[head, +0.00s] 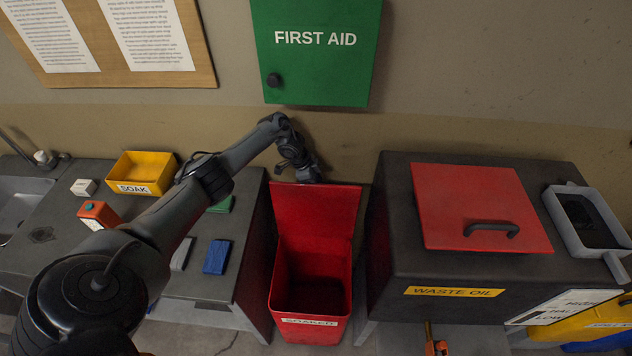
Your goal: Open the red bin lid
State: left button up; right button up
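The red bin (312,262), labelled "SOAKED", stands on the floor between the left bench and the dark waste oil tank. Its red lid (315,215) is raised and stands nearly upright at the back, so the dark inside shows. My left arm reaches in from the left over the bench. My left gripper (308,172) is at the top edge of the raised lid, close to the wall. Its fingers are small and partly hidden, so I cannot tell whether they are open or touch the lid. My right gripper is not in view.
The waste oil tank (395,230) with a red hatch (475,195) stands right of the bin. The left bench (215,268) holds a yellow SOAK tray (143,172), a blue block (217,256) and other small items. A green first aid cabinet (315,60) hangs above.

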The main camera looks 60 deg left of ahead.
pick_arm(q)
jog(key=shift+r, duration=0.15)
jog(key=shift+s+r, duration=0.1)
jog(key=shift+r, duration=0.25)
jog(key=shift+p+v, duration=0.6)
jog(key=shift+v, duration=0.6)
jog(key=s+a, duration=0.6)
jog(key=s, duration=0.4)
jog(key=shift+s+f, duration=0.2)
jog(key=shift+s, duration=0.1)
jog(key=shift+w, duration=0.1)
jog(key=shift+a+r, duration=0.1)
